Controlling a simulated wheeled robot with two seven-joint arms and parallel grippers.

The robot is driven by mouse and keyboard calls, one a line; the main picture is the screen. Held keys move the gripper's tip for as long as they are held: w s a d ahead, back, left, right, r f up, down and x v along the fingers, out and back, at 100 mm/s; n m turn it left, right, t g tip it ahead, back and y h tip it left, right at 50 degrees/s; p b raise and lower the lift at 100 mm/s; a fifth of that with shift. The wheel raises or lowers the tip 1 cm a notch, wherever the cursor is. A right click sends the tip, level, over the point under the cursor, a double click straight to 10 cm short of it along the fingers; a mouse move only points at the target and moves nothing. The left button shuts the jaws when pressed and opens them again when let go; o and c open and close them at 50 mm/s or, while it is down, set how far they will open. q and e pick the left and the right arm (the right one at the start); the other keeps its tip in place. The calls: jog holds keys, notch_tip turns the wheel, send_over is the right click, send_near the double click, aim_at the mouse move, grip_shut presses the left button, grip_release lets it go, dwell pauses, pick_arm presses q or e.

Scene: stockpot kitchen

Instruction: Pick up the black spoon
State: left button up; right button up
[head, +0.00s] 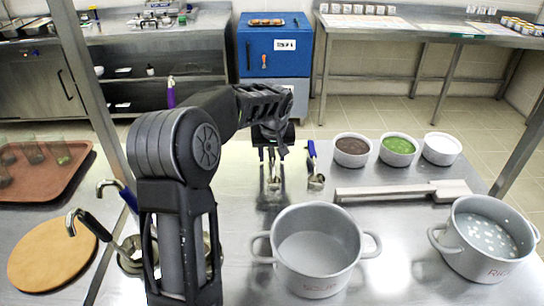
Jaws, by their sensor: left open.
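My left gripper (271,158) is open, pointing down at the back of the steel counter. A spoon with a metal bowl (273,184) lies just below and in front of its fingers. Its handle is mostly hidden behind the gripper, so I cannot clearly see its colour, nor whether the fingers touch it. A second spoon with a blue handle (312,152) lies just to the right. A black-handled ladle (92,225) with a hooked end leans at the left, partly behind my arm. My right gripper is not in view.
A soup pot (318,282) stands in front of the spoons, with a rice pot (478,262) at right. Three bowls, including one with green contents (397,146), line the back edge. A round wooden board (50,256) and brown tray (32,192) are at left.

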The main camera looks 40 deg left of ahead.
pick_arm(q)
jog(key=shift+c, duration=0.5)
grip_shut()
dwell(1.1)
